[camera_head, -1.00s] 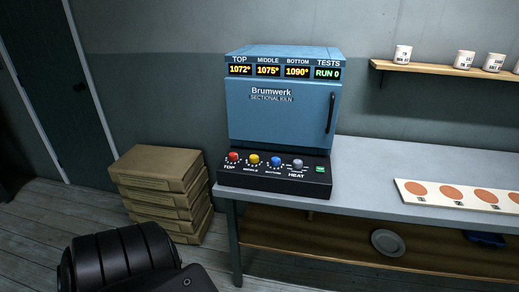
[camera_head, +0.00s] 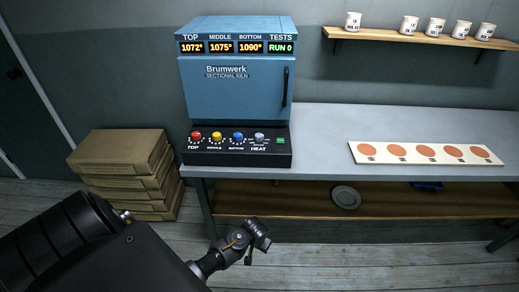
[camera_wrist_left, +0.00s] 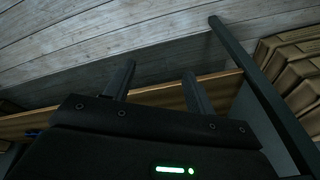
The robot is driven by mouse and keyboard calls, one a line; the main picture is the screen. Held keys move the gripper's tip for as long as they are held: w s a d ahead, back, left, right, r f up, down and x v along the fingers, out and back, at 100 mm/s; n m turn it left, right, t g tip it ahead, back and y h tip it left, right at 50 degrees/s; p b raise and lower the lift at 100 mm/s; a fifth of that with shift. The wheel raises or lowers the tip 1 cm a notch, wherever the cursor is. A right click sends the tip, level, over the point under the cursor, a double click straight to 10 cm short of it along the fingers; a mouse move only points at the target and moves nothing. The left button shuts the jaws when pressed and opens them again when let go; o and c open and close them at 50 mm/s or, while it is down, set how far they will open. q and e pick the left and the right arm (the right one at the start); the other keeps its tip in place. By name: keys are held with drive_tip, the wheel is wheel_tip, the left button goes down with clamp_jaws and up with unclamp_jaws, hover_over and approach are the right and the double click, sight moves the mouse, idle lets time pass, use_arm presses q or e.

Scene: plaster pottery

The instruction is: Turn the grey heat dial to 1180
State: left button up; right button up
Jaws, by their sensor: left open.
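The grey heat dial (camera_head: 259,138) is at the right end of a row of knobs on the black control panel (camera_head: 225,157) below the blue kiln (camera_head: 235,92). Its pointer setting is too small to read. The displays show 1072, 1075, 1090 and RUN 0. My left arm reaches in from the lower left, its gripper (camera_head: 256,243) low in front of the bench and apart from the dial. In the left wrist view the two fingers (camera_wrist_left: 158,90) stand apart with nothing between them. My right gripper is not in view.
Red (camera_head: 196,137), yellow (camera_head: 216,138) and blue (camera_head: 237,138) knobs sit left of the dial, a green button (camera_head: 281,141) right of it. A panel with orange discs (camera_head: 425,163) lies on the bench. Stacked boxes (camera_head: 122,165) stand left. A plate (camera_head: 346,197) lies on the lower shelf.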

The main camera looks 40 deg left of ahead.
use_arm(q)
drive_tip(key=w+a+r+n+y+p, duration=0.1)
drive_tip(key=w+a+r+n+p, duration=0.2)
drive_tip(key=w+r, duration=0.8)
wheel_tip(320, 180, up, 29)
drive_tip(key=n+y, duration=0.1)
drive_tip(key=n, duration=0.6)
hover_over(259, 135)
drive_tip(key=s+d, duration=0.2)
drive_tip(key=d, duration=0.2)
drive_tip(key=p+x, duration=0.1)
drive_tip(key=x, duration=0.8)
drive_tip(key=shift+a+f+p, duration=0.3)
drive_tip(key=shift+a+p, duration=0.05)
drive_tip(key=shift+p, duration=0.05)
drive_tip(key=shift+c, duration=0.3)
